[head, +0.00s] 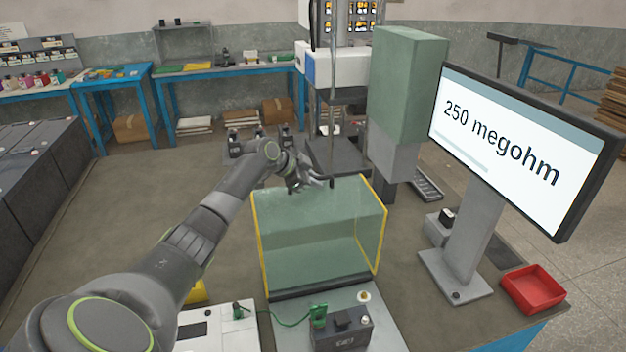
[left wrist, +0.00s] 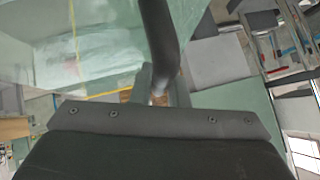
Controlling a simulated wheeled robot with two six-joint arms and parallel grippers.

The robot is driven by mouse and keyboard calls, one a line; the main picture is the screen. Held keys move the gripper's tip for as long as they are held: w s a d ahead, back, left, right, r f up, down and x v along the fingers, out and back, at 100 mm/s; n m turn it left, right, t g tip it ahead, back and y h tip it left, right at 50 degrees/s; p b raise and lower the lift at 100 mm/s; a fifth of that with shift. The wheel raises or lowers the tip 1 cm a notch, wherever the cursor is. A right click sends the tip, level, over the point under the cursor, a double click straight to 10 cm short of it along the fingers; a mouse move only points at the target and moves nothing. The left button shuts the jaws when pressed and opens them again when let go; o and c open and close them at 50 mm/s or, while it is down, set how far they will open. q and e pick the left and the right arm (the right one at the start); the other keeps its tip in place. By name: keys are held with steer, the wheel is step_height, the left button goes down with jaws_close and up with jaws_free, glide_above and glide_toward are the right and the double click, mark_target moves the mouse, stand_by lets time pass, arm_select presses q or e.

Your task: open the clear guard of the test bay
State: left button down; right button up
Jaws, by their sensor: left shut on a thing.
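The clear guard (head: 318,235) of the test bay is a greenish see-through box with yellow edges, standing in the middle of the bench. A dark strip (head: 320,287) runs along its front bottom edge. My left gripper (head: 308,183) is at the guard's top edge, towards the back, and is shut on a dark bar (left wrist: 160,40), seemingly the guard's handle. In the left wrist view the bar passes between the fingers (left wrist: 157,92), with the clear panel (left wrist: 60,55) beside it. The exact grip is small and partly hidden. My right gripper is not in view.
A grey-green column (head: 408,90) stands just behind the guard. A monitor (head: 520,145) reading "250 megohm" stands at right, with a red tray (head: 534,289) near it. A small black box (head: 341,328) with a green lead sits in front of the guard.

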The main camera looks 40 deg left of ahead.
arm_select(q)
steer(key=shift+f, duration=0.1)
steer(key=c, duration=1.4)
jaws_free()
steer(key=shift+s, duration=0.1)
steer(key=shift+s+a+r, duration=0.25)
steer(key=shift+s+r, duration=0.05)
steer(key=shift+r, duration=0.05)
steer(key=b+v, duration=0.4)
steer(key=v, duration=1.2)
steer(key=shift+r, duration=0.25)
steer(key=shift+s+d, duration=0.1)
steer(key=shift+s, duration=0.05)
